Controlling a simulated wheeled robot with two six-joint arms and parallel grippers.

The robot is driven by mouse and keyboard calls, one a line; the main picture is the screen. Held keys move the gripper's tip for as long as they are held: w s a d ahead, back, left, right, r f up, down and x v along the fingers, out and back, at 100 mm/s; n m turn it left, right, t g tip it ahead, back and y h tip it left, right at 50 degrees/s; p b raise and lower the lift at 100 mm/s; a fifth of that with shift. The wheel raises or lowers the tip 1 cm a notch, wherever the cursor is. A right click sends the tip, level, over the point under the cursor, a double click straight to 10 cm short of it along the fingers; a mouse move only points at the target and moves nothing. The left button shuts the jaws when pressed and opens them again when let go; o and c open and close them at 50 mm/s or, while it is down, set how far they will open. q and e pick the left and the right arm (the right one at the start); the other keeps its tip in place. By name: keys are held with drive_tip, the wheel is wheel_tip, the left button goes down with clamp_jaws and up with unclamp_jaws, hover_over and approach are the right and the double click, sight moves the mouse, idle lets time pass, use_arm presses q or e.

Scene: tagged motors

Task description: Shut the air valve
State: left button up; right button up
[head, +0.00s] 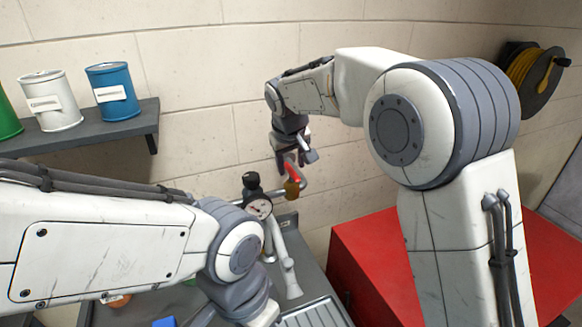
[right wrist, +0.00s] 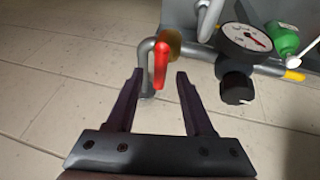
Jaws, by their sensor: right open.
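The air valve has a red lever (head: 293,171) on a brass body (head: 292,189), set in a grey pipe near the wall. In the head view the lever slants upward from the body. In the right wrist view the red lever (right wrist: 161,75) stands between my fingers, with the brass body (right wrist: 174,41) behind it. My right gripper (right wrist: 159,73) is open, with a gap on each side of the lever. In the head view my right gripper (head: 289,160) hangs at the lever, partly hiding it. My left arm crosses the lower left; its fingers are out of frame.
A pressure gauge (head: 258,208) and black knob (head: 251,182) sit left of the valve on the same pipe. A shelf (head: 100,128) with cans is at left. A red cabinet (head: 370,250) stands at right. A yellow hose reel (head: 530,75) hangs on the wall.

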use_arm(q)
wheel_tip(320, 180, down, 2)
drive_tip(key=shift+f+b, duration=0.1)
drive_tip(key=shift+b, duration=0.8)
use_arm(e)
drive_tip(key=v, duration=0.9)
drive_tip(key=shift+r, duration=0.15)
drive_tip(key=shift+s+a, duration=0.1)
drive_tip(key=shift+s, duration=0.05)
